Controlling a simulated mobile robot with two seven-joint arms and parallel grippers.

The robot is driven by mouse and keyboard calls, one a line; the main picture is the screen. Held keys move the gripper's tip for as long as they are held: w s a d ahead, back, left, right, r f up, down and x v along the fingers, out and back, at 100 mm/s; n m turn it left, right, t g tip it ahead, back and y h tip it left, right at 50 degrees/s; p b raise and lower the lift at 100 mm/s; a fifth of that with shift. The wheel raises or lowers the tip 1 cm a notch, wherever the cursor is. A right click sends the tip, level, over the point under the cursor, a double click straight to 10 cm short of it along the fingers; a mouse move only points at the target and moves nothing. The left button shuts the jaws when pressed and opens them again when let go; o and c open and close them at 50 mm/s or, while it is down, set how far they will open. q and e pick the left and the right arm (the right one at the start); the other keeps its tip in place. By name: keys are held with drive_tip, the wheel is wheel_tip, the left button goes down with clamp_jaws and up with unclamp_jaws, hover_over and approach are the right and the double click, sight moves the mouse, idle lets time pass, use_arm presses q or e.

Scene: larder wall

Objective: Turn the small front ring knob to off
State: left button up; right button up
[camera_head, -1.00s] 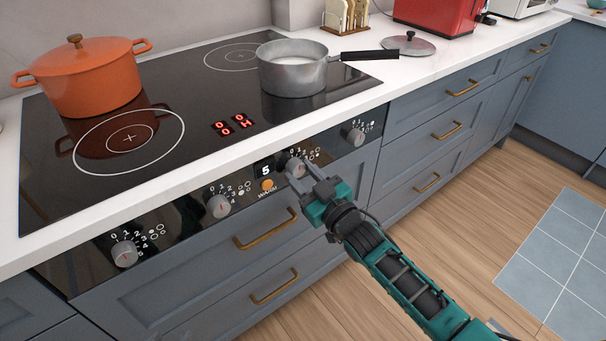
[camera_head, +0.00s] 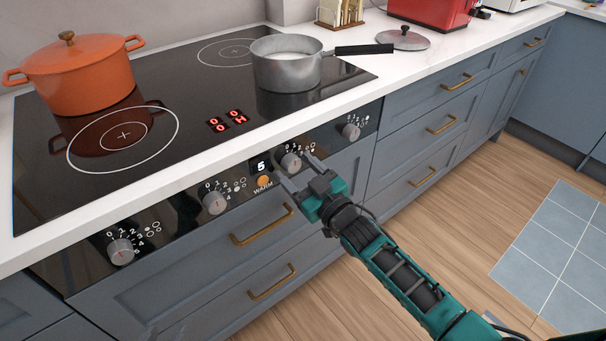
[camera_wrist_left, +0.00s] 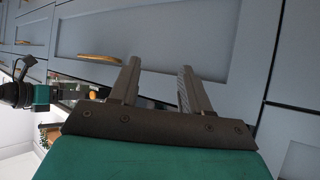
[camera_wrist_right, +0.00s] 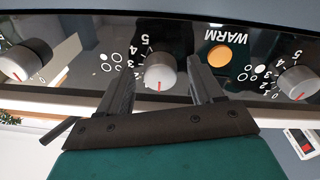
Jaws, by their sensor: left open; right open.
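Several grey ring knobs line the hob's front panel. The third from the left, the knob (camera_head: 291,162) beside the orange WARM button, faces my right gripper (camera_head: 296,168). In the right wrist view this knob (camera_wrist_right: 160,72) appears between the open fingertips of my right gripper (camera_wrist_right: 161,68). A gap shows at each side of it there. Its red mark is at its lower edge in that upside-down view; the number it meets is hidden. My left gripper (camera_wrist_left: 157,66) is open and empty before blue drawer fronts, out of the head view.
The black hob (camera_head: 190,80) carries an orange pot (camera_head: 78,80) and a steel saucepan (camera_head: 287,68) with white contents. The WARM button (camera_head: 263,181) and neighbouring knobs (camera_head: 215,202) (camera_head: 351,131) flank the gripper. Brass drawer handles (camera_head: 263,226) stick out below.

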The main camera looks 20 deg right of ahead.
use_arm(q)
drive_tip(key=shift+s+a+r+p, duration=0.1)
drive_tip(key=shift+s+a+p, duration=0.25)
drive_tip(key=shift+p, duration=0.45)
use_arm(e)
drive_tip(key=v, duration=1.2)
drive_tip(key=shift+s, duration=0.4)
use_arm(q)
drive_tip(key=shift+w+r, duration=0.1)
drive_tip(key=shift+r, duration=0.05)
use_arm(e)
drive_tip(key=shift+d, duration=0.15)
use_arm(q)
drive_tip(key=r+p, duration=0.1)
drive_tip(key=p, duration=0.1)
drive_tip(key=a+r+p, duration=0.1)
drive_tip(key=p, duration=0.1)
drive_tip(key=s+a+r+p, duration=0.1)
drive_tip(key=shift+r+y+p, duration=0.1)
drive_tip(key=shift+y+p, duration=0.3)
use_arm(e)
drive_tip(key=s+a+f+m+g+h, duration=0.2)
drive_tip(key=s+f+g, duration=0.3)
drive_tip(key=s, duration=0.6)
drive_tip(key=shift+s+f+m+g+h, duration=0.25)
drive_tip(key=shift+f+m+g+h, duration=0.05)
drive_tip(key=shift+m+g+h, duration=0.6)
